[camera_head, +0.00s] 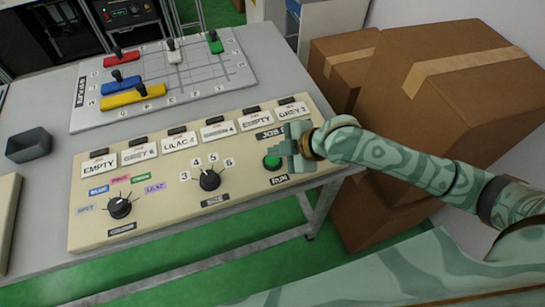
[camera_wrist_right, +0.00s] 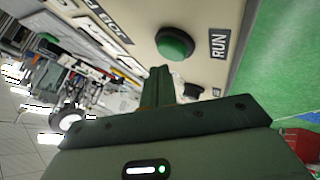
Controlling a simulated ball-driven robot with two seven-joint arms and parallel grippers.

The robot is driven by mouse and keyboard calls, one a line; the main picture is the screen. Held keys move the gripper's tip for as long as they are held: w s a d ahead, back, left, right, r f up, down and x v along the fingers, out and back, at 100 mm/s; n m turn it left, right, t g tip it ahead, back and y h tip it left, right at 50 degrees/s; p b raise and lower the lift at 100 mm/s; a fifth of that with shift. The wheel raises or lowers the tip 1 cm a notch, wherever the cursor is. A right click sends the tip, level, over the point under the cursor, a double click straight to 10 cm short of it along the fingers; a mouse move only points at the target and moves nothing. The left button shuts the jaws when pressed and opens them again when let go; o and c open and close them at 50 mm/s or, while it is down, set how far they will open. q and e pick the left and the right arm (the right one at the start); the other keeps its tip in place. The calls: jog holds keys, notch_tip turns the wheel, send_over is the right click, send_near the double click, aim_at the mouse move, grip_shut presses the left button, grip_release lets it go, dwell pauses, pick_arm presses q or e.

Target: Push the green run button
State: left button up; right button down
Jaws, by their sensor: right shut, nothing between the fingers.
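The green run button (camera_head: 272,162) is a round knob in a black ring on the right end of the cream control panel (camera_head: 150,212), above the RUN label. In the right wrist view the green button (camera_wrist_right: 174,43) stands just beyond the fingertips, beside its RUN label (camera_wrist_right: 220,43). My right gripper (camera_head: 284,153) is shut and empty, close to the button's right side in the head view. In the wrist view its closed fingers (camera_wrist_right: 158,82) point towards the button, with what looks like a small gap. My left gripper is not in view.
The panel also has a COLOUR dial (camera_head: 119,207) and a SIZE dial (camera_head: 209,179), with label cards above. Behind it lies a board (camera_head: 190,100) with coloured sliders. A dark tray (camera_head: 28,145) sits at left. Cardboard boxes (camera_head: 450,100) stand at right, behind my right arm.

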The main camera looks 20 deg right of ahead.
aim_at(277, 160)
jog(key=shift+f, duration=0.15)
jog(key=shift+f, duration=0.25)
jog(key=shift+f, duration=0.5)
dwell(1.0)
jog(key=shift+r, duration=0.1)
jog(key=shift+r+p, duration=0.85)
jog(key=shift+p, duration=0.3)
notch_tip(277, 160, up, 5)
jog(key=p, duration=0.5)
jog(key=shift+r, duration=0.1)
